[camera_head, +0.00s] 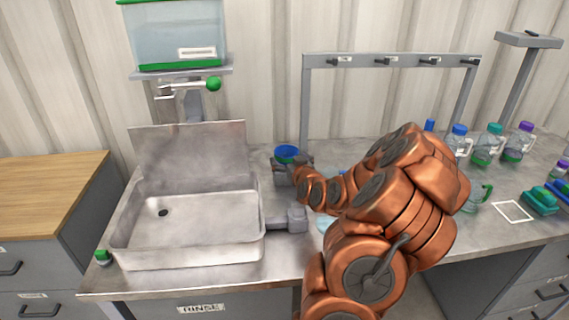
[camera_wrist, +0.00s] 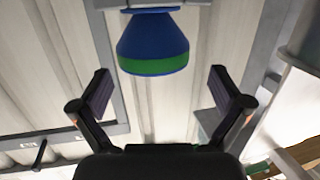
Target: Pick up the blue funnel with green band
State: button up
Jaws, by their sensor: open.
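The blue funnel with a green band (camera_wrist: 152,42) shows at the top centre of the wrist view, wide end toward my gripper. In the head view a blue round rim, likely the same funnel (camera_head: 287,153), shows just behind my gripper, to the right of the sink. My gripper (camera_head: 290,172) is over the counter there. In the wrist view my gripper (camera_wrist: 167,95) is open, its two fingers spread wide and empty. The funnel lies beyond the fingertips, between their lines, and is not touched. What holds the funnel is mostly hidden.
A metal sink (camera_head: 190,255) stands to the left of my gripper. A grey rack with hooks (camera_head: 390,54) rises behind my arm. Bottles with coloured caps (camera_head: 489,145) and a green tray item (camera_head: 540,202) are at right. A tote (camera_head: 175,35) sits above the sink.

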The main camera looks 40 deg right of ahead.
aim_at(283, 147)
jog(key=shift+p+x, duration=0.4)
jog(key=shift+x, duration=0.6)
jog(key=shift+d+p+x, duration=0.2)
jog(key=shift+p+x, duration=0.4)
jog(key=shift+x, duration=0.45)
jog(key=shift+d+p+x, duration=0.15)
jog(key=shift+p+x, duration=0.4)
jog(key=shift+x, duration=0.5)
jog(key=shift+w+d, duration=0.25)
jog(key=shift+w, duration=0.15)
jog(key=shift+c, duration=0.2)
jog(key=c, duration=1)
jog(key=shift+c, duration=0.3)
